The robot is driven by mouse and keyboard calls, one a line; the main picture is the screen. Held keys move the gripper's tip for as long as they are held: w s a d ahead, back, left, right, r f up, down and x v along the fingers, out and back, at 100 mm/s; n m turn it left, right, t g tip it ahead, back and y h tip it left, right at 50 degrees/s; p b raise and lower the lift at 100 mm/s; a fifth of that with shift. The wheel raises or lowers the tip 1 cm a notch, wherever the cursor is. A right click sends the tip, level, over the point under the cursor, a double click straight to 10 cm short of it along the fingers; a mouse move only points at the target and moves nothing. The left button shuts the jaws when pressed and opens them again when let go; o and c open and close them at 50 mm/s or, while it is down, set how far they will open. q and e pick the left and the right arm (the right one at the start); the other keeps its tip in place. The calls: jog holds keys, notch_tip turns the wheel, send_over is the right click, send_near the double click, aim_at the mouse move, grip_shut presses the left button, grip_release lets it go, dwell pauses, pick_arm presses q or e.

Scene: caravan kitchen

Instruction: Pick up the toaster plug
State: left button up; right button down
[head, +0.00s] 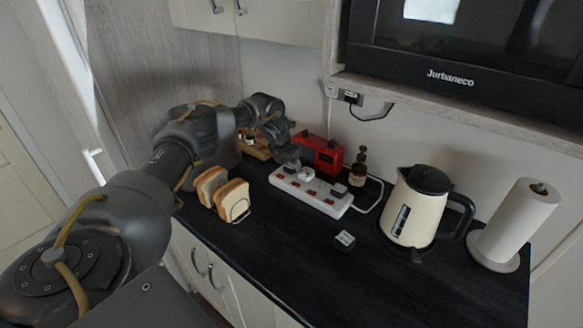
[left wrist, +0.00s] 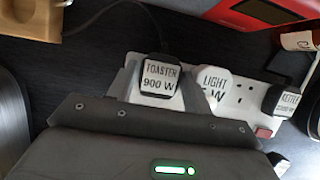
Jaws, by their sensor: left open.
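The toaster plug (left wrist: 160,77), black with a white label reading "TOASTER 900 W", sits at the left end of the white power strip (head: 316,197). A dark cord runs up from it in the left wrist view. My left gripper (head: 287,160) reaches down over that end of the strip. In the left wrist view the open fingers (left wrist: 160,88) stand on either side of the plug; I cannot tell whether they touch it. In the head view the gripper mostly hides the plug. My right gripper is not in view.
A white plug labelled "LIGHT" (left wrist: 216,82) sits close to the right finger, with the kettle plug (left wrist: 290,100) farther right. A red appliance (head: 320,153) stands behind the strip, sliced bread (head: 222,195) in front-left.

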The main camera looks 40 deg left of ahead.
pick_arm(q)
jog(key=shift+c, duration=0.3)
jog(key=c, duration=0.6)
jog(key=shift+r+b, duration=0.65)
jog(key=d+r+b, duration=0.1)
jog(key=r, duration=0.1)
jog(key=d+r+b, duration=0.1)
jog(key=d+r, duration=0.2)
jog(key=r, duration=0.1)
jog(key=shift+s+d+r+b, duration=0.15)
jog(key=shift+s+r+b, duration=0.15)
jog(key=shift+s+b, duration=0.1)
jog(key=shift+s+d+r+b, duration=0.3)
jog(key=shift+d+r, duration=0.55)
jog(key=shift+d, duration=0.75)
jog(key=shift+s+d+r+b, duration=0.15)
jog(key=shift+s+d+r, duration=0.2)
jog(key=shift+d+r, duration=0.85)
jog(key=shift+s+d+r+b, duration=0.3)
jog(key=shift+d+r, duration=0.2)
jog(key=shift+d, duration=1.45)
